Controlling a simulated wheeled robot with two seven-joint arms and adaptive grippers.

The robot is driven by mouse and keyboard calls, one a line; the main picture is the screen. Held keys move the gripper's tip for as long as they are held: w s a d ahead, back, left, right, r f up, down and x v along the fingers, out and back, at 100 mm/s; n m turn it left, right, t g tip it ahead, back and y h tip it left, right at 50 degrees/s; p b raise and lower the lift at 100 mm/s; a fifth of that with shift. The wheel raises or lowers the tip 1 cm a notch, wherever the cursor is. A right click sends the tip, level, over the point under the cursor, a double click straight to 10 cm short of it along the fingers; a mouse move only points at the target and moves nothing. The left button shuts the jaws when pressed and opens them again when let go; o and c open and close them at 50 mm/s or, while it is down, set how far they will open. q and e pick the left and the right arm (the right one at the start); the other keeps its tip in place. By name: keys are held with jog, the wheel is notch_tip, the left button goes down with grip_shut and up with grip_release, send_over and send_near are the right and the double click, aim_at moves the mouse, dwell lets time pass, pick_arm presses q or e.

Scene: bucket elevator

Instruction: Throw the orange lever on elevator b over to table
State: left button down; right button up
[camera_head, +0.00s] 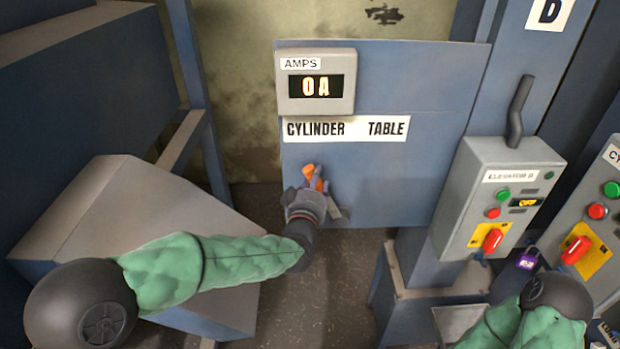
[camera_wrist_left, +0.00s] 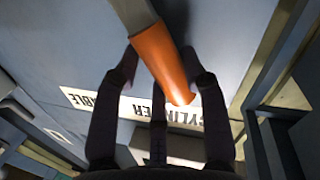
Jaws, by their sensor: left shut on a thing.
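The orange lever (camera_head: 316,178) stands out from the blue panel (camera_head: 378,190), below the "CYLINDER" half of the "CYLINDER TABLE" label (camera_head: 346,128). In the left wrist view its orange grip (camera_wrist_left: 160,62) on a pale shaft lies between my fingers, tilted across the picture. My left gripper (camera_head: 312,186) is shut on the lever; it also shows in the left wrist view (camera_wrist_left: 163,65). The lever's pivot is hidden in the head view. My right arm shows at the lower right, but its gripper is not visible.
An ammeter box (camera_head: 315,83) reading "0 A" is above the label. A grey control box (camera_head: 497,200) with buttons, a red switch and an "OFF" display stands to the right, with another box (camera_head: 597,215) beside it. A grey block-shaped housing (camera_head: 120,215) is at left.

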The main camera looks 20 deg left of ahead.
pick_arm(q)
jog(key=d+m+p, duration=0.1)
jog(key=d+p, duration=0.1)
jog(key=w+d+r+m+p, duration=0.1)
jog(key=d+m+p, duration=0.1)
jog(key=p, duration=0.1)
jog(key=w+d+r+m+g+p, duration=0.1)
jog(key=d+p, duration=0.2)
jog(key=shift+r, duration=0.1)
jog(key=d+m+p, duration=0.1)
jog(key=d+p, duration=0.1)
jog(key=w+d+f+m+y+p, duration=0.1)
jog(key=d+m+p, duration=0.1)
jog(key=d, duration=0.1)
jog(key=w+d+f+m+g+p, duration=0.1)
jog(key=d+p, duration=0.1)
jog(key=p, duration=0.1)
jog(key=shift+d+m, duration=0.3)
jog(key=shift+m, duration=0.1)
jog(key=shift+w+d+f+m+y+p, duration=0.2)
jog(key=shift+d+f+m+p, duration=0.1)
jog(key=shift+d+f+p, duration=0.15)
jog(key=shift+w+d+f+m+y+p, duration=0.2)
jog(key=shift+d+f+m+p, duration=0.15)
jog(key=shift+d, duration=0.15)
jog(key=shift+s, duration=0.1)
